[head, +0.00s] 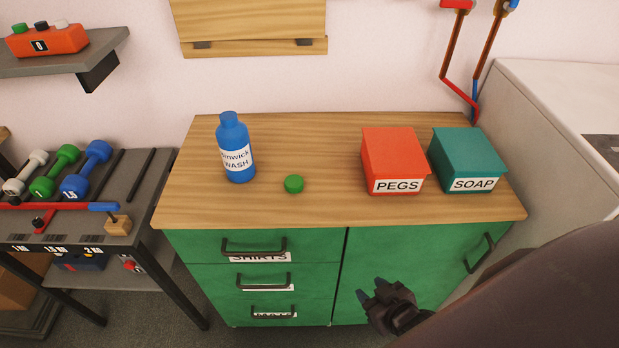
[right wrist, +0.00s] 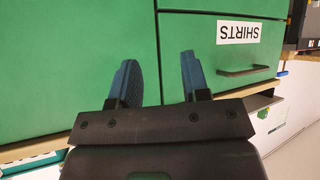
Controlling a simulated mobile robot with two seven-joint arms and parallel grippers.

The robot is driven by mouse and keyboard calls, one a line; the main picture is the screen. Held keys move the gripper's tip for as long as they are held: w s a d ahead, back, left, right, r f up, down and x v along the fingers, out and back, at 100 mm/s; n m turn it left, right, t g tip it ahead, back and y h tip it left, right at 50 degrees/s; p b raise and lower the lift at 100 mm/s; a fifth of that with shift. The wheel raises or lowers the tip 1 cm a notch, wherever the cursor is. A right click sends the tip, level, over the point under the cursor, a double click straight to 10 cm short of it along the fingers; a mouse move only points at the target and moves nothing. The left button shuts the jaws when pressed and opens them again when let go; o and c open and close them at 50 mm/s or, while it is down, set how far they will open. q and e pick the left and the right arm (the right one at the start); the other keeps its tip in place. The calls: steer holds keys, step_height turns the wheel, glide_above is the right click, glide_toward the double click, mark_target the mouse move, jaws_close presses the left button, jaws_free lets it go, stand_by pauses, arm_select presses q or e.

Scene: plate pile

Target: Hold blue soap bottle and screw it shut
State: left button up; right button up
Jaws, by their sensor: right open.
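The blue soap bottle (head: 235,148) stands upright on the wooden counter, left of its middle, with its neck uncapped and a white label reading "WASH". A small green cap (head: 294,184) lies on the counter to the right of the bottle, apart from it. My right gripper (head: 369,290) is open and empty, low in front of the green cabinet doors and below the counter top. In the right wrist view its two blue-grey fingers (right wrist: 158,80) are spread apart with nothing between them. My left gripper is in neither view.
A red PEGS box (head: 394,155) and a teal SOAP box (head: 466,158) stand on the right of the wooden counter (head: 320,207). Green drawers with dark handles (head: 254,247) are below. A dumbbell rack (head: 120,190) is at the left. The counter's front middle is clear.

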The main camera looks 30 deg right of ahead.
steer(key=shift+d, duration=0.3)
steer(key=shift+a, duration=0.1)
